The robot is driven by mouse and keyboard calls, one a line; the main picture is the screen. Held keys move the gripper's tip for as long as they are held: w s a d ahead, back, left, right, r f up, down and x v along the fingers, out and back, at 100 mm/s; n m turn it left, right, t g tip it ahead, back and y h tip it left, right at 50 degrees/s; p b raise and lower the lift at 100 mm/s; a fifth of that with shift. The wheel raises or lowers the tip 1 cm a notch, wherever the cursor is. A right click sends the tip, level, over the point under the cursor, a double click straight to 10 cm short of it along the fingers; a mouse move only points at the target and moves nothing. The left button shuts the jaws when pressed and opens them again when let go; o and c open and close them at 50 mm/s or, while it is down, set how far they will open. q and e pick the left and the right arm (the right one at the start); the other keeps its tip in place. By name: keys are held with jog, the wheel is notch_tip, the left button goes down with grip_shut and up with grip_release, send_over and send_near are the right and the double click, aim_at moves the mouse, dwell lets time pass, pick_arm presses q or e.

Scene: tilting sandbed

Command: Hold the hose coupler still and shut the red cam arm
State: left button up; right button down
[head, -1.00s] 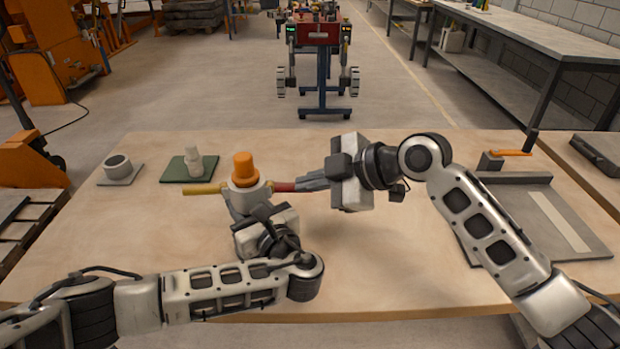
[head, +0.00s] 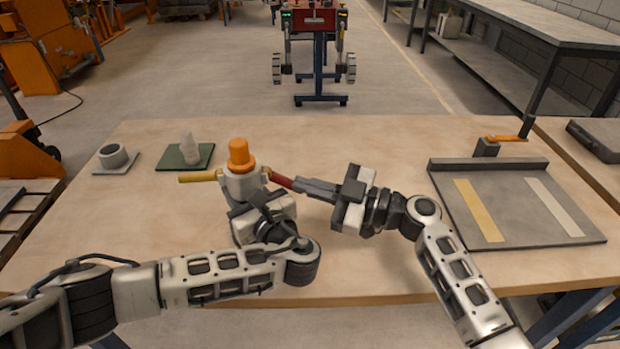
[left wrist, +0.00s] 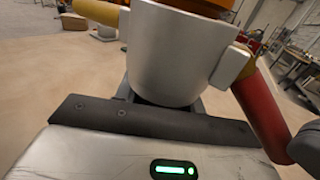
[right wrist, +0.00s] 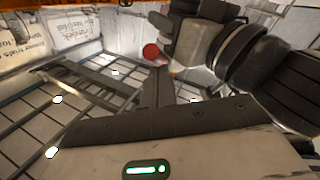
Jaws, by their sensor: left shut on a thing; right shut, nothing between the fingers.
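The pale grey hose coupler (head: 241,186) stands upright on the table with an orange plug (head: 238,158) in its top. My left gripper (head: 249,202) is shut on its body from the near side; the grey body (left wrist: 175,55) fills the left wrist view. The yellow cam arm (head: 197,176) sticks out level to the left. The red cam arm (head: 281,180) slopes down to the right; it also slopes down in the left wrist view (left wrist: 260,108). My right gripper (head: 303,187) is shut and empty, its fingertips at the red arm's outer end. I cannot tell whether they touch.
At the back left are a grey ring on a plate (head: 113,157) and a pale fitting on a green plate (head: 187,153). A grey tray (head: 515,210) with two strips lies at the right, a post with an orange lever (head: 505,138) behind it. The table's front middle is clear.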

jog(key=shift+a+f+m+t+y, duration=0.15)
jog(key=shift+f+m+t+y, duration=0.2)
jog(key=shift+y, duration=0.45)
jog(key=shift+s+f+m+t+y, duration=0.1)
jog(key=shift+f+m+t+y, duration=0.15)
jog(key=shift+m+y, duration=0.25)
jog(key=shift+a, duration=0.1)
jog(key=s+d+r, duration=0.2)
jog(key=d, duration=0.4)
jog(key=s+d+r, duration=0.2)
jog(key=s+d, duration=0.1)
jog(key=d, duration=0.3)
jog(key=shift+w+a, duration=0.15)
jog(key=shift+w, duration=0.05)
